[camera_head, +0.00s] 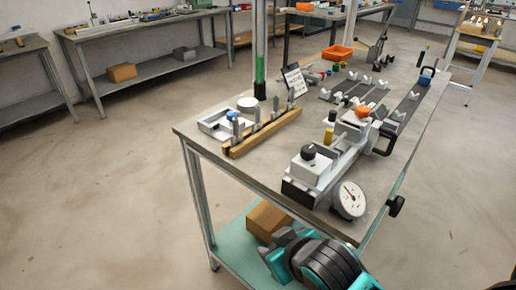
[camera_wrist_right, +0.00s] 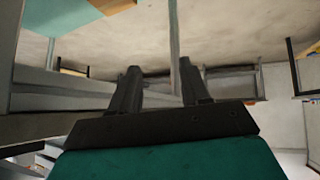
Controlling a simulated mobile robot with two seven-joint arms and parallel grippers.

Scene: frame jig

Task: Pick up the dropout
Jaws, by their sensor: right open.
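I cannot single out the dropout for certain in the head view. Several small upright grey metal parts stand along a wooden rack (camera_head: 264,132) at the left front of the workbench (camera_head: 210,131). My left gripper is out of view.
A jig with a white block (camera_head: 312,167) and a round dial (camera_head: 349,199) fills the bench's right front. A grey tray (camera_head: 213,122) lies beside the rack. An orange bin (camera_head: 337,52) stands at the back. A cardboard box (camera_head: 268,221) sits on the lower shelf.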

